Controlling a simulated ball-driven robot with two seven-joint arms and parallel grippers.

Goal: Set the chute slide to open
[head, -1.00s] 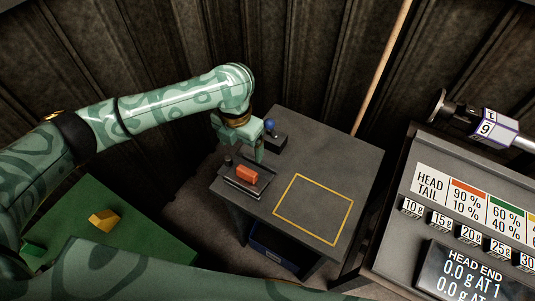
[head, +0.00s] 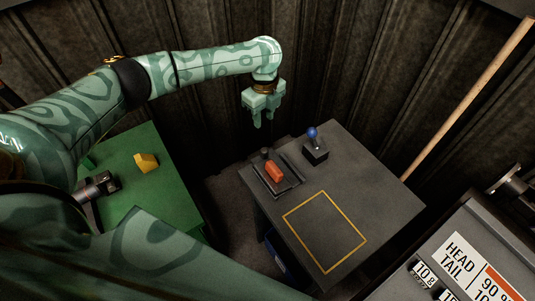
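An orange-red block (head: 273,171) sits on a dark railed plate (head: 290,185) at the left side of the grey table; it looks like the slide's handle, but no label shows. A small black knob (head: 265,152) stands at the plate's far end. A blue ball-topped lever (head: 312,132) rises from a black box (head: 315,153) to its right. My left gripper (head: 264,121) points down, beyond the table's far left edge. Its two fingers are slightly apart with nothing between them, and it touches neither the block nor the lever. My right gripper is not in view.
The grey table (head: 375,200) has an empty yellow outlined square (head: 325,232). A green table (head: 165,190) at left holds a yellow block (head: 146,163) and a dark cylindrical object (head: 98,187). A labelled console (head: 450,275) stands lower right. A pole (head: 470,100) leans by the corrugated wall.

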